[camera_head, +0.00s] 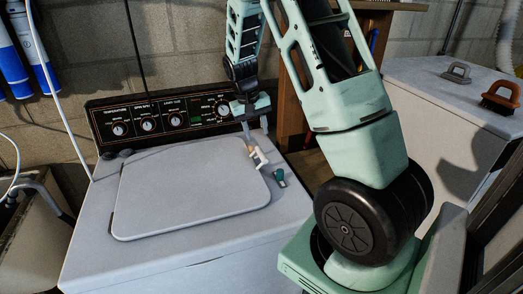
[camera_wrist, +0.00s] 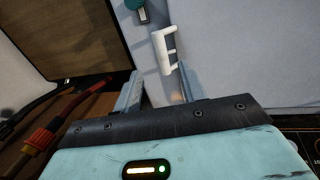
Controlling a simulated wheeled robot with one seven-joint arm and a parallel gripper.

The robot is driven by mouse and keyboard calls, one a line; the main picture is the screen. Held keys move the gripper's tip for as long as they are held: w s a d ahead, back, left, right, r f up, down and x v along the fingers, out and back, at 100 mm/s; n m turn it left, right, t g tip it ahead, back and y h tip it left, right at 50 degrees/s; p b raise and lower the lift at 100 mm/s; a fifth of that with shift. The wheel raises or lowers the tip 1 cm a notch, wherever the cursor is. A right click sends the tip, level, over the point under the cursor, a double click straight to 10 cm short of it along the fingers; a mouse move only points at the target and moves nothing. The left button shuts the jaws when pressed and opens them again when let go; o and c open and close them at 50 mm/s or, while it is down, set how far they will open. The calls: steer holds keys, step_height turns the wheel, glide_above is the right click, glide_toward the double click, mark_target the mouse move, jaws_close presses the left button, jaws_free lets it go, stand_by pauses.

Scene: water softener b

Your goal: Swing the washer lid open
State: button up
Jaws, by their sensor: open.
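The washer (camera_head: 230,245) is a white top-loader, and its pale lid (camera_head: 190,190) lies flat and closed on top. A white handle-like piece (camera_head: 259,159) sits at the lid's right edge; it also shows in the wrist view (camera_wrist: 158,50). I cannot tell whether it is fixed to the lid. My gripper (camera_head: 256,132) points down near the lid's back right corner, just behind the white piece. In the wrist view my gripper (camera_wrist: 158,88) is open, its two fingers apart with nothing held between them; the white piece is just beyond the fingertips.
A small teal object (camera_head: 279,178) lies on the washer top right of the lid. The black control panel (camera_head: 160,122) with knobs rises behind. A white chest (camera_head: 440,110) with two brushes (camera_head: 500,97) stands right, and a sink (camera_head: 35,215) stands left.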

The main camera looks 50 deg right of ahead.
mark_target(262, 155)
steer(key=f, duration=0.3)
steer(key=d+f+p, duration=0.1)
steer(key=f, duration=0.2)
steer(key=s+f, duration=0.1)
steer(key=f, duration=0.2)
steer(key=shift+d+f+p, duration=0.2)
steer(key=shift+d+p, duration=0.05)
steer(key=shift+p, duration=0.1)
jaws_close()
steer(key=shift+r, duration=0.15)
